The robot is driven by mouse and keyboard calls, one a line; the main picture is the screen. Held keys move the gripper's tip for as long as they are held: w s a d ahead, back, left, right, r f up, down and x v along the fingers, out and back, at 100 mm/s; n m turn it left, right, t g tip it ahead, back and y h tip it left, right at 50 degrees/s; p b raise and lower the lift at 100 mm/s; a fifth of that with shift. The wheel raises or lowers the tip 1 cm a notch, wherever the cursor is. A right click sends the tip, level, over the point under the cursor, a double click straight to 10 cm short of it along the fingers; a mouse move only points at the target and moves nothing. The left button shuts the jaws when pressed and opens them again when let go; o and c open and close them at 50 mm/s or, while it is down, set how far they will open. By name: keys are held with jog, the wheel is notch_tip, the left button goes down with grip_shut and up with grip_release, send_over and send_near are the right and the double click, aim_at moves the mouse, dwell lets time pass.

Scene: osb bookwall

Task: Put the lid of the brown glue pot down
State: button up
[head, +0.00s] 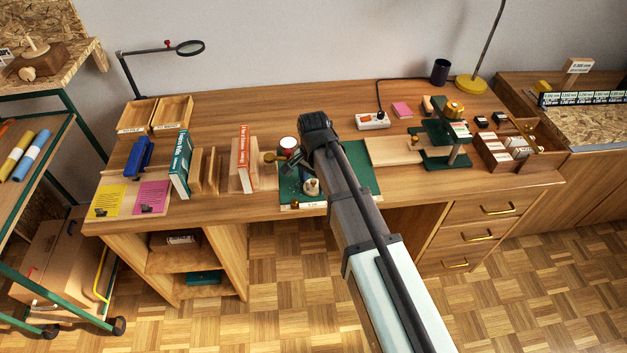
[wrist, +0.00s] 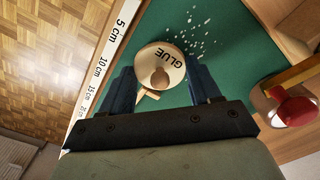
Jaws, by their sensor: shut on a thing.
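The round cream lid (wrist: 150,57), lettered GLUE and with a brown knob in its middle, sits between the two blue fingers of my gripper (wrist: 163,88) in the wrist view. My gripper is shut on it. Whatever is under the lid is mostly hidden; a small tan piece shows at its lower edge. In the head view my gripper (head: 303,172) is over the green mat (head: 364,168), and a small pale, brownish thing (head: 311,187) shows at its tip near the front edge. I cannot tell whether the lid touches anything below.
A white ruler strip (wrist: 106,62) runs along the mat's front edge, and white specks lie on the mat. A red round thing (wrist: 294,107) is at the right in the wrist view. Upright books (head: 242,165) stand left of the mat; a pale board (head: 395,151) lies right.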

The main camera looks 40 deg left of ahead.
aim_at(313, 180)
jog(key=o, duration=1)
jog(key=shift+f, duration=0.1)
notch_tip(313, 180, up, 12)
jog(key=shift+r, duration=0.15)
dwell(0.6)
